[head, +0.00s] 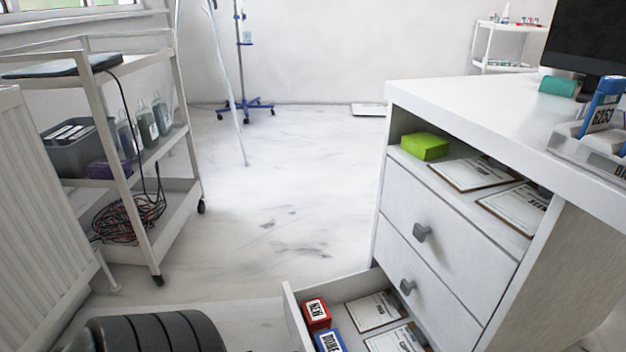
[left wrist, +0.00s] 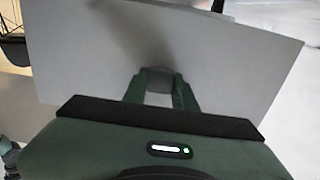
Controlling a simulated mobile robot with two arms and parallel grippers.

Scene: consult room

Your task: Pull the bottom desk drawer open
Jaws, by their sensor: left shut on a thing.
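The desk (head: 500,125) stands at the right in the head view. Its bottom drawer (head: 292,308) is pulled well out, with its inside showing. The two drawers above it, the upper (head: 460,235) and the middle (head: 435,290), are closed, each with a grey knob. In the left wrist view the bottom drawer's pale front (left wrist: 85,60) fills the upper middle. My left gripper (left wrist: 159,90) has its two green fingers shut on the drawer's grey knob (left wrist: 157,76). In the head view the left gripper and this knob are hidden. My right gripper is not in view.
The open drawer holds a red box (head: 316,314), a blue box (head: 330,341) and clipboards. A green box (head: 424,146) and more clipboards lie on the desk's open shelf. A white trolley (head: 135,185) stands at the left. The floor (head: 270,200) between is clear.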

